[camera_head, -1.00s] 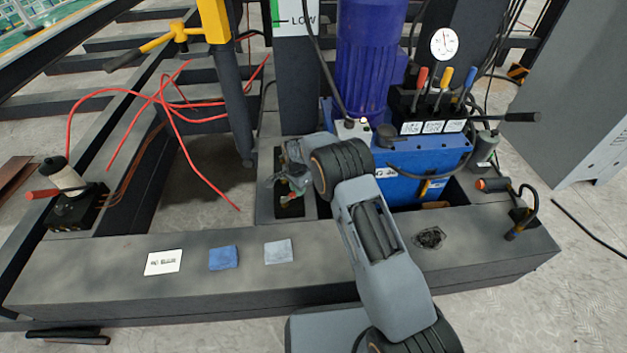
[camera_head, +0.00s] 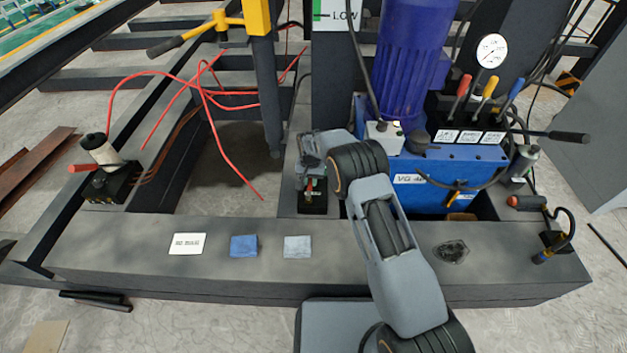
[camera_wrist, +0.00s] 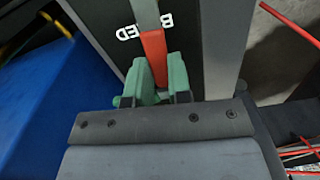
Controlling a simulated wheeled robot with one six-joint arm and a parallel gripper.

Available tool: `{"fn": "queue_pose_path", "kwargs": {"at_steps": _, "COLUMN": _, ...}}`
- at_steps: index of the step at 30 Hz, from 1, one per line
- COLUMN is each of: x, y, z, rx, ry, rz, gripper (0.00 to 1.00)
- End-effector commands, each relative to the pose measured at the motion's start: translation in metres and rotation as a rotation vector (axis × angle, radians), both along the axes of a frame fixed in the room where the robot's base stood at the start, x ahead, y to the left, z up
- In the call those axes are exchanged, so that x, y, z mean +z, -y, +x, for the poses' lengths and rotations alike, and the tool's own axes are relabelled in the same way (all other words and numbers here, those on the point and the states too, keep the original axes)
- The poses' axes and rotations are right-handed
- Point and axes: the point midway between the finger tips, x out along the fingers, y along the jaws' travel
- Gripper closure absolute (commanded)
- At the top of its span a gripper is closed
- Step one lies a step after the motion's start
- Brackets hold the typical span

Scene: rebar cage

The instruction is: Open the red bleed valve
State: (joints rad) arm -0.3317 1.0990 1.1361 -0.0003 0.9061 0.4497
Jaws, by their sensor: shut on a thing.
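The bleed valve's red handle (camera_wrist: 153,58) stands beside the white "BLEED" lettering (camera_wrist: 145,24) in the wrist view. My gripper (camera_wrist: 156,82) is shut on this handle, with one green finger on each side. A grey bar continues from the handle's far end. In the head view my gripper (camera_head: 311,180) is low over the valve's black base (camera_head: 313,208), and a little red shows at its fingers. My wrist hides most of the valve there, so how far the handle has turned cannot be told.
The blue power unit (camera_head: 415,190), with red, yellow and blue levers and a gauge (camera_head: 491,51), stands close right of my wrist. A white card (camera_head: 187,243), two cloths (camera_head: 244,246) and a dark scrap (camera_head: 452,252) lie on the front beam. Red hoses (camera_head: 212,100) hang to the left.

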Motion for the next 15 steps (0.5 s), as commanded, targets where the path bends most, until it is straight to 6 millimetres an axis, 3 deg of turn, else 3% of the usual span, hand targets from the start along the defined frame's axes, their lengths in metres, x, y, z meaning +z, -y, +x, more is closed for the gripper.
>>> {"fn": "queue_pose_path", "kwargs": {"at_steps": 15, "x": 0.0001, "y": -0.0083, "z": 0.0, "rx": 0.125, "ry": -0.002, "rz": 0.001, "gripper": 1.0}}
